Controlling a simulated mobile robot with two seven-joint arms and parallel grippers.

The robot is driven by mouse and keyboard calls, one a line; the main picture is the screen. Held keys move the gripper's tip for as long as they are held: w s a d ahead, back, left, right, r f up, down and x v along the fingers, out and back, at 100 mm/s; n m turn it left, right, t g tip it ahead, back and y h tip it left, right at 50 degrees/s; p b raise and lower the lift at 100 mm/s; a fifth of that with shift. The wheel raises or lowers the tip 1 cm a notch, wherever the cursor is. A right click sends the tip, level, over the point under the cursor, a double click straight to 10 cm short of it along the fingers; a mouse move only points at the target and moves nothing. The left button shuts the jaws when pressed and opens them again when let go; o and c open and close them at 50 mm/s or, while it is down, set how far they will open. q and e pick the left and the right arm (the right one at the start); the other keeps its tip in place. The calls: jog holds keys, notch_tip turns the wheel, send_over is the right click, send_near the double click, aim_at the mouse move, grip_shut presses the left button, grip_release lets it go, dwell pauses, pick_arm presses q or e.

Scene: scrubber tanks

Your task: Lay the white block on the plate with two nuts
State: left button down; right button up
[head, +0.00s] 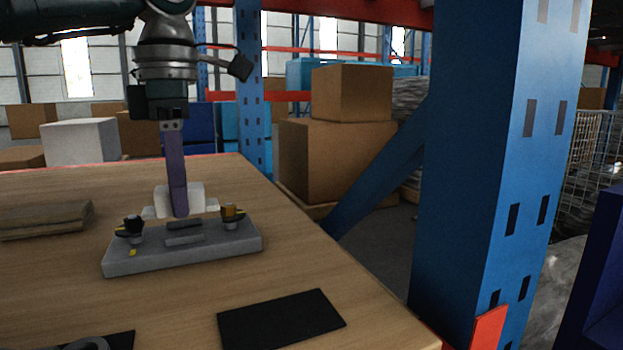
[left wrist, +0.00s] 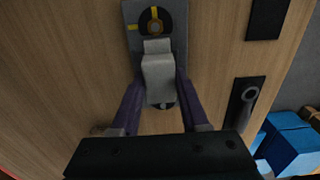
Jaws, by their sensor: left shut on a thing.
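The white block (head: 196,196) is held between the purple fingers of my left gripper (head: 179,208). In the left wrist view the block (left wrist: 158,78) lies between both fingertips, in line with the grey plate (left wrist: 181,35). In the head view the block shows just above the far side of the plate (head: 180,258); I cannot tell whether they touch. One nut (head: 133,224), dark, stands at the plate's left end, and another (head: 231,212), orange and dark, at its right end. Low grey raised pieces lie between them. My right gripper is not in view.
A black mat (head: 280,320) lies on the wooden table near its right edge. Another dark mat (left wrist: 247,105) bears a grey ring-ended part. Stacked boards (head: 45,220) lie at the left. A blue rack post (head: 470,170) stands beyond the table's right edge.

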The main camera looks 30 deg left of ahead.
pick_arm(q)
jog(key=shift+f, duration=0.15)
jog(key=shift+f, duration=0.9)
dwell(0.9)
jog(key=shift+a+f, duration=0.15)
jog(key=shift+f, duration=0.3)
jog(key=shift+r, duration=0.1)
jog(key=shift+r+p, duration=1.25)
jog(key=shift+p, duration=0.15)
jog(key=shift+p, duration=0.5)
